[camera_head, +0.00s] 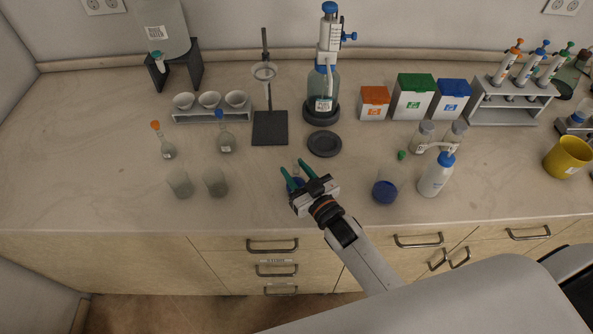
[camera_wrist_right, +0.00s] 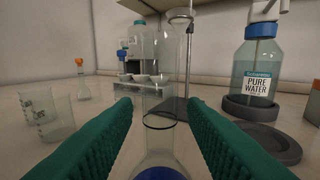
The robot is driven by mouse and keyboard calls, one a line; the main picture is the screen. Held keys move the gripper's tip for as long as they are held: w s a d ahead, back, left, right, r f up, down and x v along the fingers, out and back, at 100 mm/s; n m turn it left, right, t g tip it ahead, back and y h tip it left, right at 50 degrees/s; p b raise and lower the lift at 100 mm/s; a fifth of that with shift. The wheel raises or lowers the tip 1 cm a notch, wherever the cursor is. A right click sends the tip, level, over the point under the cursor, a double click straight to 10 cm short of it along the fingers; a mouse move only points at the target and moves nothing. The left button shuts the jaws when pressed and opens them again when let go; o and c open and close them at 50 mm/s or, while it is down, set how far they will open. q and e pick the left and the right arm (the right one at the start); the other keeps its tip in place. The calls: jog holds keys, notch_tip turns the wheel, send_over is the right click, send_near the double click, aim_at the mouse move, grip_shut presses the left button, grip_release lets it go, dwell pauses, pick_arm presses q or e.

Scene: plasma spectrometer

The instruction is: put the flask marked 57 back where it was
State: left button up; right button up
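A clear flask (camera_head: 298,182) with blue liquid in its round bottom stands on the bench near the front edge. In the right wrist view its tall open neck (camera_wrist_right: 162,100) is upright between my fingers, and the blue liquid (camera_wrist_right: 160,173) shows at the bottom. My right gripper (camera_head: 300,168) has its green fingers spread on either side of the flask. I see gaps between fingers and neck. I cannot read any number on it. Two stoppered flasks stand further left, one orange-topped (camera_head: 166,148) and one blue-topped (camera_head: 226,143). My left gripper is out of view.
Two empty beakers (camera_head: 215,184) stand left of the gripper. A beaker of blue liquid (camera_head: 385,191) and a white bottle (camera_head: 436,177) stand right. A green stopper (camera_head: 401,155) lies near them. A dark round disc (camera_head: 324,143) and ring stand (camera_head: 270,128) are behind.

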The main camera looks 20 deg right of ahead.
jog(key=shift+r, duration=0.1)
jog(key=shift+r, duration=0.1)
jog(key=b+v, duration=0.2)
jog(key=v, duration=0.8)
jog(key=shift+s, duration=0.4)
jog(key=shift+s+d, duration=0.2)
jog(key=shift+s, duration=0.4)
jog(key=shift+w, duration=0.1)
